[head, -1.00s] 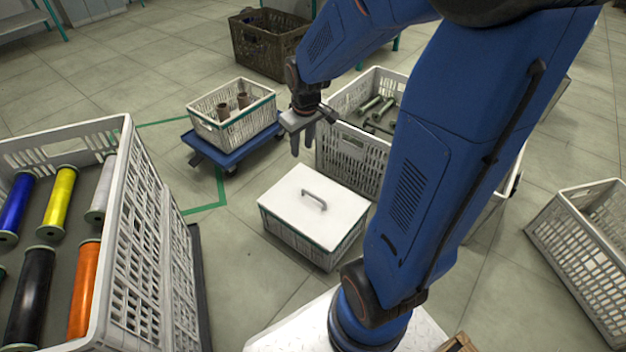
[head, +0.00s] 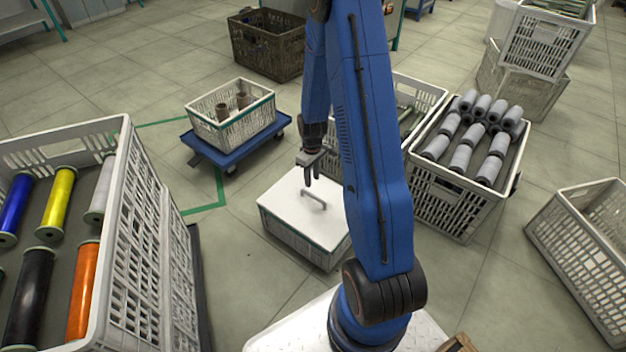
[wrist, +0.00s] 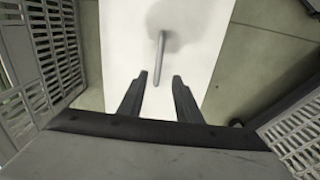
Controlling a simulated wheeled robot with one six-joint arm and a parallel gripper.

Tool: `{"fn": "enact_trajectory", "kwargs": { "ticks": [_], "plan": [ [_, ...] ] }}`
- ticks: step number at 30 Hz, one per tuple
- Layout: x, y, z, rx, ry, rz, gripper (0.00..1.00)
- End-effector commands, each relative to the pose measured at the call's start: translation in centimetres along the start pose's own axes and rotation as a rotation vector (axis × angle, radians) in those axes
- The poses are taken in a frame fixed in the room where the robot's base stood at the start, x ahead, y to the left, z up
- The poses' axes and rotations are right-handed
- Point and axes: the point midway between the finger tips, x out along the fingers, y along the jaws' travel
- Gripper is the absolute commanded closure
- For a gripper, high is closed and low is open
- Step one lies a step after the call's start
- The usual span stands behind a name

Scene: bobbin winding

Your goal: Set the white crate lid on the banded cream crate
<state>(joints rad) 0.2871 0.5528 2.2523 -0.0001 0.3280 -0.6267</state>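The white crate lid (head: 285,214), with a grey bar handle (head: 314,201), lies flat on a slatted crate with a green band (head: 290,241). My arm hides part of its right side. Another cream crate with a green band (head: 248,124) stands open on a blue dolly, with brown bobbins inside. My gripper (head: 312,180) is over the lid, just above the handle. In the wrist view, the two fingers (wrist: 160,78) are apart and empty, and the handle (wrist: 158,62) shows between and beyond them over the white lid (wrist: 121,40).
A large crate of coloured bobbins (head: 128,225) stands at the left. A crate of grey bobbins (head: 450,203) and an empty white crate (head: 588,240) stand to the right. A brown crate (head: 265,55) is at the back. Floor is clear between the dolly and the lidded crate.

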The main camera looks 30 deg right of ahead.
Motion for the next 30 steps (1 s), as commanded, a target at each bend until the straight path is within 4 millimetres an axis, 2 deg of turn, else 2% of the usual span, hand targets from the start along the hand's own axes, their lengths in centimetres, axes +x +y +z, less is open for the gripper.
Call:
{"fn": "enact_trajectory", "kwargs": {
  "ticks": [3,11,30],
  "plan": [
    [1.3,0.3,0.1,-0.007,-0.006,-0.004,0.69],
    [2.8,0.3,0.1,-0.009,-0.009,-0.006,0.69],
    [9.1,0.3,0.2,-0.009,-0.008,-0.006,0.69]
  ]
}}
